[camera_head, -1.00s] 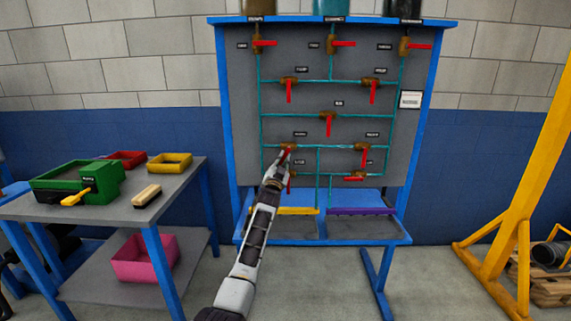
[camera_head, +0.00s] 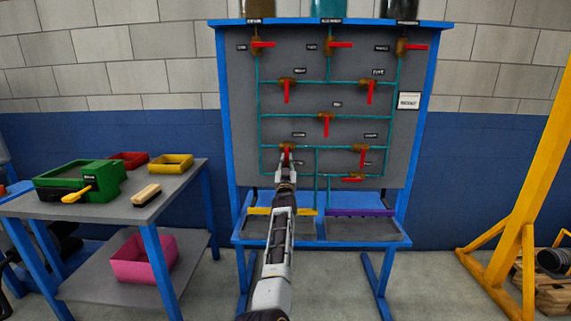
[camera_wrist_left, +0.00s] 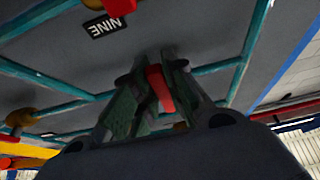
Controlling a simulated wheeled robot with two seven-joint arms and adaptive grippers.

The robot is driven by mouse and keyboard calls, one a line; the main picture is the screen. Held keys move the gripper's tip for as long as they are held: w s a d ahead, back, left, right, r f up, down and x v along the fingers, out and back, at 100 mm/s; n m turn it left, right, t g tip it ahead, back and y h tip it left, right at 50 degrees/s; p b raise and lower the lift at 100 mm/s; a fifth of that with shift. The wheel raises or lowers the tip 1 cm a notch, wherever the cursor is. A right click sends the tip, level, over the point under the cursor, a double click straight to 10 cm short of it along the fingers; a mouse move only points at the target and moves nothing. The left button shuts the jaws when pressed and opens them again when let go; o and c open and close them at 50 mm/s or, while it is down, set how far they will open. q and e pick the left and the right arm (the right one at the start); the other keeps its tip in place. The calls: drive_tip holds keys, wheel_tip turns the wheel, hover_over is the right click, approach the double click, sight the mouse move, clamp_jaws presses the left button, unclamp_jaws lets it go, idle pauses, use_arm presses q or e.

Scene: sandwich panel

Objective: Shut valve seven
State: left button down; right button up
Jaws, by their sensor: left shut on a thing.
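My left gripper (camera_head: 286,160) is at the left valve of the fourth row on the grey panel (camera_head: 300,100). It is shut on that valve's red handle (camera_head: 287,149). In the left wrist view the red handle (camera_wrist_left: 158,88) sits between the two fingers. The valve's label (camera_head: 299,135) is too small to read in the head view. In the left wrist view a label reading NINE (camera_wrist_left: 105,27) stands beside another red handle (camera_wrist_left: 120,6). My gripper hides the valve below in the head view. My right gripper is not in view.
Other red-handled valves sit close by, such as the one to the right (camera_head: 363,153) and one lower right (camera_head: 353,179). A blue shelf edge (camera_head: 320,243) juts out below the panel. A grey table (camera_head: 190,185) stands left; a yellow frame (camera_head: 520,170) stands right.

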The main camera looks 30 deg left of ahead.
use_arm(q)
drive_tip(key=shift+d+f, duration=0.1)
drive_tip(key=shift+f, duration=0.1)
drive_tip(key=c, duration=1.4)
unclamp_jaws()
drive_tip(key=shift+r, duration=0.15)
drive_tip(key=shift+c, duration=0.2)
drive_tip(key=v, duration=0.7)
drive_tip(key=shift+d, duration=0.2)
drive_tip(key=shift+s, duration=0.15)
